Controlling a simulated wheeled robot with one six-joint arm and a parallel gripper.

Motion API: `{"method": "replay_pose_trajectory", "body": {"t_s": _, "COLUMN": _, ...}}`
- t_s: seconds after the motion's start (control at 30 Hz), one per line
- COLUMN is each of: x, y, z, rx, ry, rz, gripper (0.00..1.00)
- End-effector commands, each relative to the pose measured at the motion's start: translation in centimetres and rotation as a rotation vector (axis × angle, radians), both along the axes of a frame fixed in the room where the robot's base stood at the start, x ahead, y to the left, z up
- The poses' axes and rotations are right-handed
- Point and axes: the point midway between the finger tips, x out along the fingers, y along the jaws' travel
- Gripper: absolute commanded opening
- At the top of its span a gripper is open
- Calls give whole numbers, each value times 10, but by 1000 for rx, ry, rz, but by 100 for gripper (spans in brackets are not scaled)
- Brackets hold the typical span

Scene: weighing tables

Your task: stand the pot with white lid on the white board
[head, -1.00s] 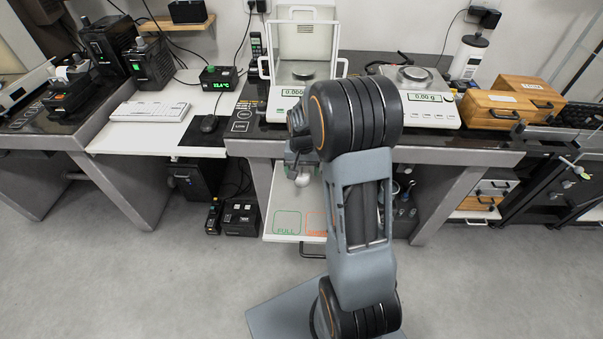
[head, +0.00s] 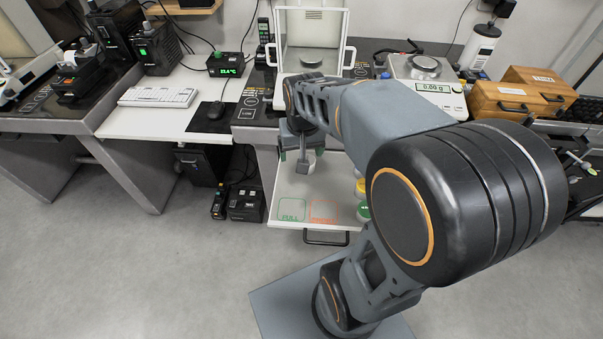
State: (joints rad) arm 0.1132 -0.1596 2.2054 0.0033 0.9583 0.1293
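A white pull-out board (head: 330,197) extends from under the middle bench, with a green FULL square and an orange square marked on it. My gripper (head: 303,165) points down over the back of this board, below the bench edge. Its fingers are small and dark, and I cannot tell whether they are open or hold something. A pale patch shows beside them, but I cannot make out whether it is a pot. A yellow-lidded pot (head: 361,188) and a green-lidded pot (head: 364,212) stand at the board's right, partly behind my arm. I cannot clearly identify a white-lidded pot.
An enclosed balance (head: 312,40) and an open balance (head: 424,88) stand on the bench above. Wooden boxes (head: 522,92) are to the right. The front of the board is clear.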

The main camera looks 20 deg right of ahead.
Motion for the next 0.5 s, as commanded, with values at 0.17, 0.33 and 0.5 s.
{"method": "replay_pose_trajectory", "body": {"t_s": 0.17, "x": -44, "y": 21, "z": 5, "rx": -16, "ry": -66, "rz": 124, "gripper": 82}}
{"method": "replay_pose_trajectory", "body": {"t_s": 0.33, "x": -68, "y": 31, "z": 3, "rx": -26, "ry": -103, "rz": 200, "gripper": 82}}
{"method": "replay_pose_trajectory", "body": {"t_s": 0.5, "x": -78, "y": 35, "z": 0, "rx": -30, "ry": -117, "rz": 229, "gripper": 82}}
